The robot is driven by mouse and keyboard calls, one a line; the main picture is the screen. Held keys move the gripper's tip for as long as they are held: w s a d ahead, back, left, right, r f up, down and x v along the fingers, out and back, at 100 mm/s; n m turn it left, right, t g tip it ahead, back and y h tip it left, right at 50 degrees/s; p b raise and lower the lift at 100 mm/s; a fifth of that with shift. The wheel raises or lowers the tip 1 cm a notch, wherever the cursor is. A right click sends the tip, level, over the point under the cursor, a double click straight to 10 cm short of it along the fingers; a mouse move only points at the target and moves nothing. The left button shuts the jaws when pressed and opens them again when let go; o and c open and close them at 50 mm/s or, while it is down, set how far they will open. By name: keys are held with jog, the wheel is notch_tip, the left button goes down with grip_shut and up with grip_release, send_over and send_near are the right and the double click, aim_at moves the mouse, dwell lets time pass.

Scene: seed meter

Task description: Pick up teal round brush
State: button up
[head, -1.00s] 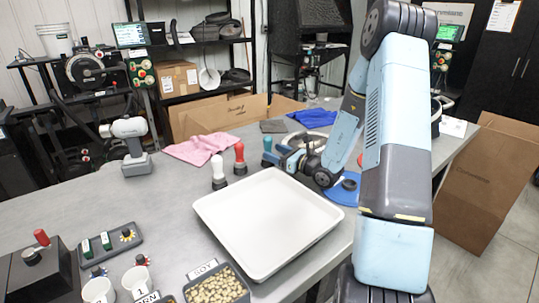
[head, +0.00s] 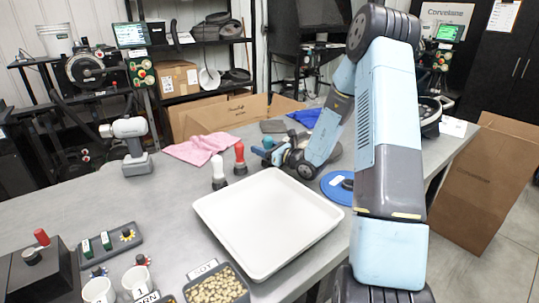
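The teal round brush (head: 267,142) stands on the grey table behind the white tray. Only its teal top shows; its lower part is hidden behind my gripper. My gripper (head: 265,156) is low over the table, reaching left, with its blue fingers in front of the brush in this view. I cannot tell whether the fingers touch the brush or how far apart they are. A red brush (head: 240,155) and a white brush (head: 219,170) stand upright to the left.
The white tray (head: 238,250) lies in front of the brushes. A pink cloth (head: 198,149) lies behind them at left, and a blue disc (head: 333,190) lies right of the tray. A bin of soybeans (head: 217,288) and a switch panel (head: 108,243) are at the front left.

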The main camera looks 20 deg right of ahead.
jog(key=c, duration=0.9)
jog(key=shift+r, duration=0.1)
jog(key=shift+r, duration=0.5)
notch_tip(320, 180, up, 2)
jog(key=shift+s+d+r, duration=0.1)
jog(key=shift+d+r, duration=0.05)
jog(key=shift+r, duration=0.1)
jog(key=s+d+r, duration=0.8)
jog(key=s+r, duration=0.1)
jog(key=s, duration=0.1)
jog(key=shift+s+d+r, duration=0.2)
jog(key=shift+s+d, duration=0.05)
jog(key=shift+s, duration=0.1)
